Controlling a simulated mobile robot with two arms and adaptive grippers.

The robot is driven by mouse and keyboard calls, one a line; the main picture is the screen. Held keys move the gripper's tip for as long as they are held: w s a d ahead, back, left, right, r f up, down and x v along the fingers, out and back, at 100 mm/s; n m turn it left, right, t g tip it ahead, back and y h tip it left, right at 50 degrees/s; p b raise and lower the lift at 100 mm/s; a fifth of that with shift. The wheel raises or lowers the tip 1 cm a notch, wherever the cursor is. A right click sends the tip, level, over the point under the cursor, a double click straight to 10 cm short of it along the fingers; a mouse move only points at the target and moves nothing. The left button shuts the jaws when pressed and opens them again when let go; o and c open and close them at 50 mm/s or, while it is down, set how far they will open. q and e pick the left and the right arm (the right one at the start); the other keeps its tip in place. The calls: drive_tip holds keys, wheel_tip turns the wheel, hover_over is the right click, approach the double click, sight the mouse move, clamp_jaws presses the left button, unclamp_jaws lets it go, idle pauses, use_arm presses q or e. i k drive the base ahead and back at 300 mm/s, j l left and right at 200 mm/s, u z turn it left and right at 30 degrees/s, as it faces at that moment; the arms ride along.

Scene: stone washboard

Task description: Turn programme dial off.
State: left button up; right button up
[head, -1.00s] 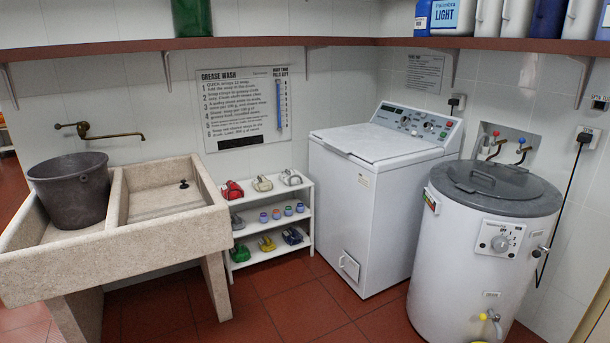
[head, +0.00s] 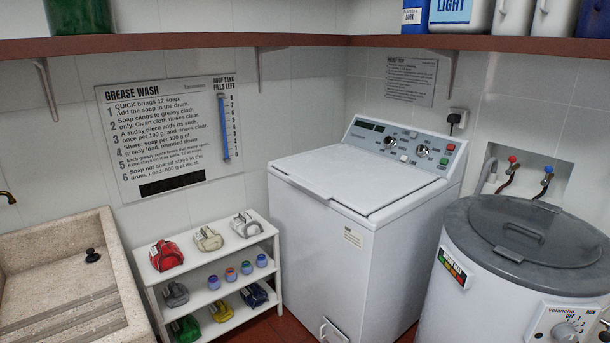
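The white top-loading washing machine (head: 345,235) stands in the corner with its lid shut. Its sloped control panel (head: 385,150) carries two round dials, a left dial (head: 390,142) and a right dial (head: 422,150), with several small buttons and a dark display. The panel lettering is too small to read, so I cannot tell which is the programme dial or where either points. The white drum-shaped unit at right has its own dial (head: 566,332), marked "Off" and numbers, partly cut by the bottom edge. Neither of my grippers is in view.
A low white rack (head: 213,283) with cloth bundles and small jars stands left of the washer. A stone sink (head: 70,280) is at far left. The drum unit's grey lid (head: 530,232) is close on the right. A shelf (head: 300,40) runs above.

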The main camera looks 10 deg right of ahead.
sight(390, 142)
drive_tip(key=i+j+z, duration=0.15)
drive_tip(key=i+z, duration=0.3)
drive_tip(key=i+j+z, duration=0.2)
drive_tip(key=z, duration=0.25)
drive_tip(key=i+j+z, duration=0.25)
drive_tip(key=z, duration=0.25)
drive_tip(key=i+j+z, duration=0.15)
drive_tip(key=j+z, duration=0.3)
